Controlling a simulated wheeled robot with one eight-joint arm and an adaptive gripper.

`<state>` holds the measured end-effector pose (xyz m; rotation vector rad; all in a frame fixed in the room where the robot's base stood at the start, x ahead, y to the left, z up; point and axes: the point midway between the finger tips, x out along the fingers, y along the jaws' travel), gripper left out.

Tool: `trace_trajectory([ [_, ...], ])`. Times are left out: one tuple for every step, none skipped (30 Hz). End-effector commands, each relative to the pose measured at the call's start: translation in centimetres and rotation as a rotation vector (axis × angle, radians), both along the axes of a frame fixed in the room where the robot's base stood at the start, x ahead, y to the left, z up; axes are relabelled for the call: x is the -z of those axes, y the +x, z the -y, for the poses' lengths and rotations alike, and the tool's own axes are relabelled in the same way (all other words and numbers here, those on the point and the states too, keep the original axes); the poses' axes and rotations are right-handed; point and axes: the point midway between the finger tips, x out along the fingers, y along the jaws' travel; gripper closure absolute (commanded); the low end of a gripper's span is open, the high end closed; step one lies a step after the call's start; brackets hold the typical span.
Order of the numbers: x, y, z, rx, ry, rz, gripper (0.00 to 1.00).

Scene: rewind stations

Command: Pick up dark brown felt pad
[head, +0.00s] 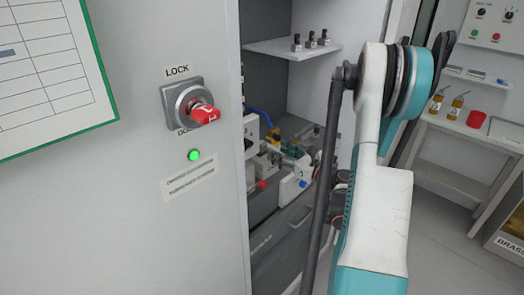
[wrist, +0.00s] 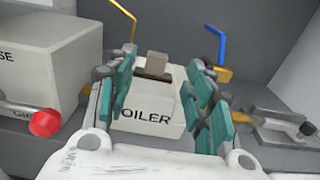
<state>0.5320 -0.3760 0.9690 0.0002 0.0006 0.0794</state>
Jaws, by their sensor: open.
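In the wrist view a white box marked OILER (wrist: 150,118) stands straight ahead. A small dark brown piece (wrist: 152,76), which looks like the felt pad, sits at the top of this box. A lighter grey-brown block (wrist: 157,62) rises just behind or out of it. My gripper (wrist: 165,78) is open, with its teal fingers on the left and right of the OILER box's top and nothing held between them. I cannot tell how far the fingertips are from the pad. In the head view the pad and fingers cannot be made out.
A larger light box (wrist: 45,60) stands left, near a lever with a red knob (wrist: 45,123). A metal clamp with a dark knob (wrist: 275,128) lies right. Yellow (wrist: 122,18) and blue (wrist: 220,45) bent tubes rise behind.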

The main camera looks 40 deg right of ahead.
Motion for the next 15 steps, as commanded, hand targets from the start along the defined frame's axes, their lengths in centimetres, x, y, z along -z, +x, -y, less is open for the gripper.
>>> trace_trajectory([
  [-0.2,0.9,-0.1,-0.002,0.000,0.000,0.52],
  [-0.2,1.4,-0.1,-0.002,0.000,0.000,0.52],
  [-0.2,1.8,-0.2,-0.002,0.000,0.000,0.52],
  [-0.1,2.1,-0.2,-0.002,0.000,0.000,0.52],
  [-0.1,2.4,-0.2,0.000,0.000,0.000,0.52],
  [-0.1,2.6,-0.2,0.000,0.000,0.000,0.52],
  [0.0,2.8,-0.2,0.000,0.000,0.000,0.52],
  [0.0,2.9,-0.2,0.000,0.000,0.000,0.52],
  [0.0,3.0,-0.2,0.000,0.000,0.000,0.52],
  [0.1,3.1,-0.3,0.000,0.000,0.000,0.52],
  [0.1,3.3,-0.3,-0.001,0.000,0.000,0.52],
  [0.1,3.6,-0.4,-0.001,0.000,0.000,0.52],
  [0.2,3.8,-0.5,-0.001,0.000,0.000,0.52],
  [0.2,4.2,-0.5,-0.001,0.000,0.000,0.52],
  [0.2,4.7,-0.6,-0.001,0.000,0.000,0.52],
])
